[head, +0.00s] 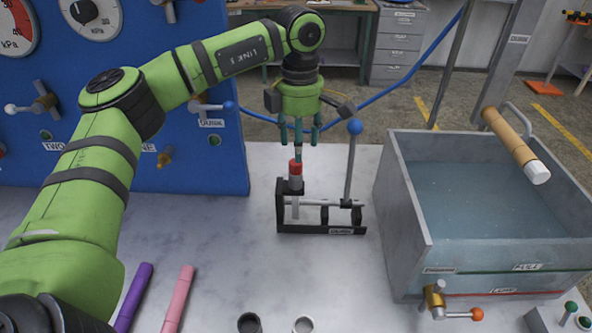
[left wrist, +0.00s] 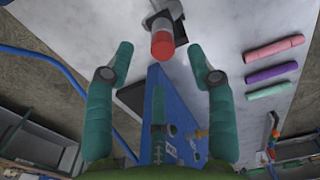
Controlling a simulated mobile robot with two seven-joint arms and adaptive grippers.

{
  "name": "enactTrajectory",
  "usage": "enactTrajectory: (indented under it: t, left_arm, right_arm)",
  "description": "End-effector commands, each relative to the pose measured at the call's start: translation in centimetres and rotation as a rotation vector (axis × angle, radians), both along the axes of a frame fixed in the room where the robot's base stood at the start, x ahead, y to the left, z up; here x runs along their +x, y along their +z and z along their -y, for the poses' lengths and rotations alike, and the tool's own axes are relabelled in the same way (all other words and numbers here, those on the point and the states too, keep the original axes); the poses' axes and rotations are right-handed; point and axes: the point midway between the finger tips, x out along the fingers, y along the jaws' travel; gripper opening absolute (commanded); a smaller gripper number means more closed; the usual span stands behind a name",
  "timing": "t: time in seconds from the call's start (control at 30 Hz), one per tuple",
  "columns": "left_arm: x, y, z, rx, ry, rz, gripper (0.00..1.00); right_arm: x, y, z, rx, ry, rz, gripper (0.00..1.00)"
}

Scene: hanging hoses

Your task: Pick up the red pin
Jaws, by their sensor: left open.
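The red pin (head: 296,167) stands upright with its red top showing, its grey lower part in a black stand (head: 320,228) on the pale worktop. In the left wrist view the red end (left wrist: 162,46) shows between the fingertips, with clear space on both sides. My left gripper (head: 299,138) is open, pointing down just above the pin; its teal fingers also show in the left wrist view (left wrist: 162,58). I cannot tell the exact height gap. My right gripper is not in view.
A grey water tank (head: 410,220) stands to the right, a blue gauge panel (head: 215,150) behind left. Purple (head: 134,297) and pink (head: 178,298) cylinders lie front left.

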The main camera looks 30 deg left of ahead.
Motion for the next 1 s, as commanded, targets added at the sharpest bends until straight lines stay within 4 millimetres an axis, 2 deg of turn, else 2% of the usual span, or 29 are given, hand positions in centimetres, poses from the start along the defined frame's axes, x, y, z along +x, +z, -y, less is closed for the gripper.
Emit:
enactTrajectory:
  t: [0.23,0.4,0.67,0.7,0.77,0.8,1.0]
  left_arm:
    - [-0.4,-3.0,-0.6,0.001,0.001,-0.004,0.56]
    - [-0.3,-5.1,-0.5,0.0,0.002,-0.001,0.56]
    - [-0.3,-5.4,-0.5,0.0,0.001,0.001,0.56]
    - [-0.3,-5.4,-0.5,0.0,0.001,0.001,0.4]
    - [-0.3,-5.4,-0.5,0.0,0.001,0.001,0.15]
    - [-0.3,-5.4,-0.5,0.0,0.001,0.001,0.0]
    - [-0.3,-5.4,-0.5,0.0,0.001,0.001,0.0]
  right_arm:
    - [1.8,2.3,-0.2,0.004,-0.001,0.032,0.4]
    - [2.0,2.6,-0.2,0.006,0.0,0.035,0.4]
    - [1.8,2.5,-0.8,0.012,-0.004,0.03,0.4]
    - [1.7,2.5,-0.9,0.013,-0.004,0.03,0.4]
    - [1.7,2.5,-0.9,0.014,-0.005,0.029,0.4]
    - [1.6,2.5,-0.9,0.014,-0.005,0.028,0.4]
    - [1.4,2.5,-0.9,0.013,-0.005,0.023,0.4]
